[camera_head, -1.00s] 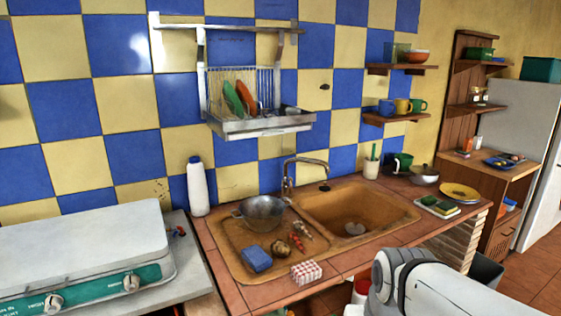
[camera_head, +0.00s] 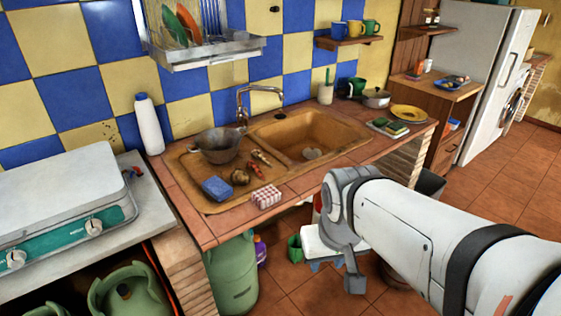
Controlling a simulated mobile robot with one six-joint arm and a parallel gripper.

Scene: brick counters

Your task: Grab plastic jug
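I cannot tell for sure which one is the plastic jug. My arm crosses the lower right, its grey joint in front of the sink counter. No gripper fingers show, and nothing is seen held.
The tiled sink counter (camera_head: 207,229) carries a metal colander (camera_head: 219,146), a blue sponge (camera_head: 216,189) and a checkered box (camera_head: 266,196). A stove (camera_head: 65,205) is at left. Green gas cylinders (camera_head: 232,277) stand below. A green cup (camera_head: 294,248) is near the white container. Floor is open at right.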

